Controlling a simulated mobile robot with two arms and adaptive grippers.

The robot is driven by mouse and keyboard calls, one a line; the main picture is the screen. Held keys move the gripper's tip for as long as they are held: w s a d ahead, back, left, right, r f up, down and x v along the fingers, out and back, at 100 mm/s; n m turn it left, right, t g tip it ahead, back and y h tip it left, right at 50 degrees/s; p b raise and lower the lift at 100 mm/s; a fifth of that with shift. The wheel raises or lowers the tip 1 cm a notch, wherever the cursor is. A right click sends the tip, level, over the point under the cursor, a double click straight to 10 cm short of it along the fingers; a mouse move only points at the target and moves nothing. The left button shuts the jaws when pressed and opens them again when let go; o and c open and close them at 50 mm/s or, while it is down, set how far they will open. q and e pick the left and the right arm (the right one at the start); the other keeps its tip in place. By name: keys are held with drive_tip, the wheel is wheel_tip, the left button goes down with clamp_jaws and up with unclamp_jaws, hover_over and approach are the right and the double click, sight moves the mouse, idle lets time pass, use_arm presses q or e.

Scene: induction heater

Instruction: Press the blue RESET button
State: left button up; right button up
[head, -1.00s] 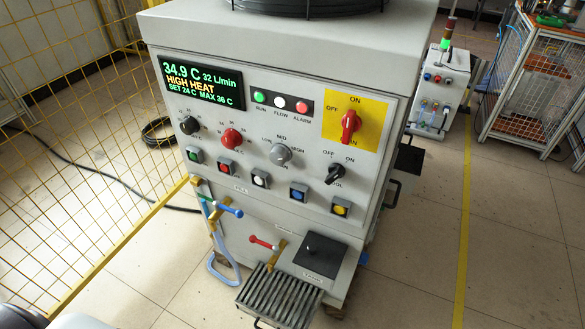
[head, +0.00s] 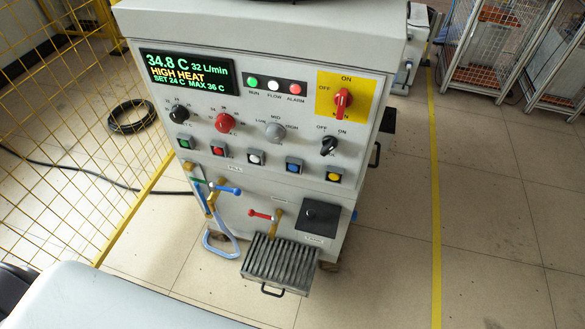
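The blue button (head: 294,165) sits on the front panel of the grey machine (head: 240,112), in the lower row of square push buttons. Its label is too small to read. To its left are a white button (head: 256,158), a red button (head: 218,151) and a green button (head: 186,142); to its right is a yellow button (head: 334,174). The display (head: 187,73) reads 34.8 C, 32 L/min, HIGH HEAT. Neither of my grippers shows in the head view.
Below the panel, blue and red valve handles (head: 262,215), a hose (head: 222,246) and a slatted tray (head: 281,263) stick out. A yellow mesh fence (head: 75,150) stands at the left. The floor (head: 390,230) right of the machine is clear. Metal racks (head: 480,45) stand behind.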

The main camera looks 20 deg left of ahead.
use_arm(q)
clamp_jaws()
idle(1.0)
